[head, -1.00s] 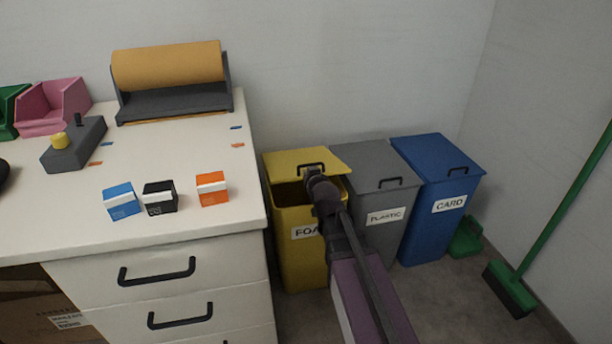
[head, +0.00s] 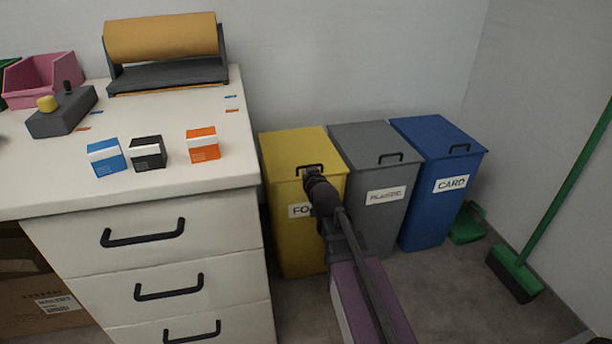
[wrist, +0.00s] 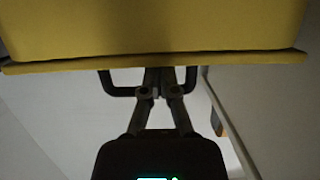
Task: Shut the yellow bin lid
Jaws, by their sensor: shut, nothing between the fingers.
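The yellow bin (head: 290,235) stands against the right side of the white drawer cabinet. Its yellow lid (head: 295,147) lies flat over the top, and no dark opening shows in the head view. In the wrist view the lid's edge (wrist: 60,66) runs along the bin body (wrist: 150,25), with only a thin dark line between them. The lid's black handle (head: 309,168) is at its front edge. My gripper (head: 311,180) is at this handle with its fingers shut and nothing between them. In the wrist view the fingertips (wrist: 158,84) overlap the middle of the handle (wrist: 118,90); contact is unclear.
A grey plastic bin (head: 375,150) and a blue card bin (head: 438,137) stand to the right, both lids down. A green broom (head: 514,272) and dustpan (head: 468,225) are further right. The white cabinet (head: 215,235) is close on the left. Floor in front is partly clear.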

